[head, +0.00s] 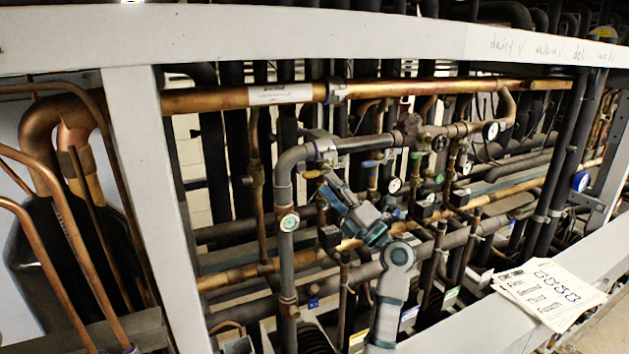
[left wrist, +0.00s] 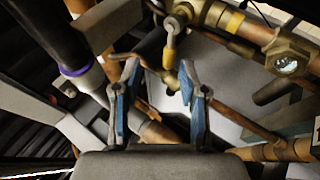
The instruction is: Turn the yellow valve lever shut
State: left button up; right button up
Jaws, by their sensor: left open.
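The yellow valve lever (left wrist: 169,50) shows in the left wrist view, hanging below a round grey valve hub beside a brass fitting. It lies beyond the fingertips of my left gripper (left wrist: 158,72), in the gap between them as seen from this camera. The two blue-padded fingers are apart with nothing held; I cannot tell whether either touches the lever. In the head view my left gripper (head: 332,190) reaches up and left among the pipes, near a grey vertical pipe. I cannot make out the lever clearly there. My right gripper is not in view.
Copper and dark pipes crowd the rack around the gripper. A brass fitting with a sight glass (left wrist: 287,60) sits right of the lever. White frame beams (head: 230,32) border the opening; papers (head: 549,291) lie on the lower beam.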

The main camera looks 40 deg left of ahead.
pick_arm(q)
jog(key=d, duration=0.8)
jog(key=shift+s+d, duration=0.25)
jog(key=shift+d, duration=0.15)
jog(key=shift+a, duration=0.2)
